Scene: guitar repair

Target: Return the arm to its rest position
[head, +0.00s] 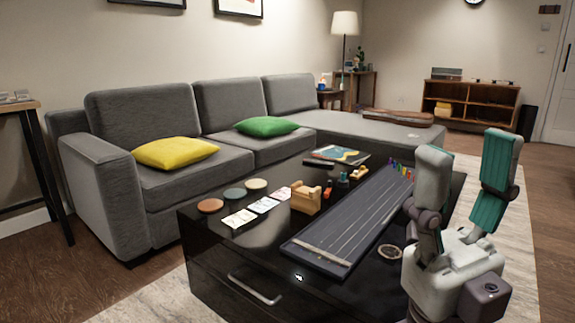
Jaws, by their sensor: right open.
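My right gripper (467,152) is at the right of the head view, pointing upward. Its two grey fingers with teal pads stand wide apart, with nothing between them. It is in front of the right end of the black coffee table (225,257) and hides part of it. A long dark stringed board (340,228) lies across the table, to the left of the gripper, with several coloured pegs (400,168) at its far end. My left gripper is not in view.
The table also holds a wooden block-like holder (305,198), paper packets (239,218), round discs (210,205), small bottles, a flat colourful item (340,155) and a small round item (390,251). A grey sofa (110,195) stands behind. Rug (509,265) is open at right.

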